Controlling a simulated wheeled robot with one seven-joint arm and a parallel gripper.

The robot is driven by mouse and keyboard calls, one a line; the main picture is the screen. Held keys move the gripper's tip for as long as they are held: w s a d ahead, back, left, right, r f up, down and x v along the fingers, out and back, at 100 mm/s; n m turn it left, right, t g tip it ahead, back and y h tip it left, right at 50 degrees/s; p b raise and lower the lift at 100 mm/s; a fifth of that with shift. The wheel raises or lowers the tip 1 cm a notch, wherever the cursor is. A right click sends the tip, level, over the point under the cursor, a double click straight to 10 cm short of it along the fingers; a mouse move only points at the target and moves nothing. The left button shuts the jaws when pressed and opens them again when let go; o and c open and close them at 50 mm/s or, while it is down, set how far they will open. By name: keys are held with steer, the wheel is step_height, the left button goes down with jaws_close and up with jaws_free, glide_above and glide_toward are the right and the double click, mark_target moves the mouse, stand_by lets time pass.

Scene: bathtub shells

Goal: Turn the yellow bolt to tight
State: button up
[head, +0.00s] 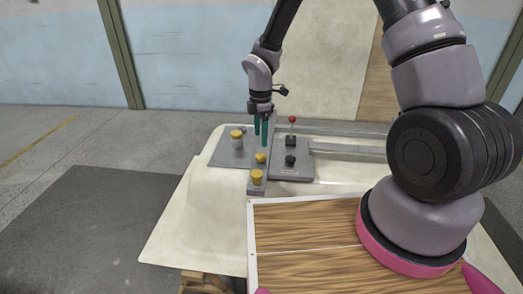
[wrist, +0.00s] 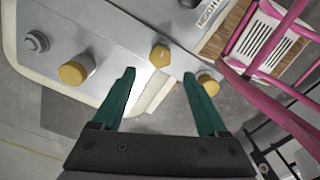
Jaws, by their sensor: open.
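A yellow hexagonal bolt (head: 260,157) stands on the grey plate, between two other yellow-topped parts. In the wrist view the yellow bolt (wrist: 160,55) lies just beyond the fingertips, about midway between them. My gripper (head: 261,140) points down over the plate with its two green fingers apart. In the wrist view my gripper (wrist: 158,76) is open and holds nothing. I cannot tell the exact height of the fingertips over the bolt, nor how far the bolt is turned.
A yellow-capped post (head: 237,135) stands behind left, and another yellow cap (head: 256,177) in front. A red-ball lever (head: 292,121) and a black knob (head: 290,160) stand to the right on the grey plate (head: 228,155). A wood-grained panel (head: 300,228) lies nearer me.

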mark_target(261, 155)
step_height(261, 155, down, 7)
steer(key=shift+f, duration=0.2)
jaws_close()
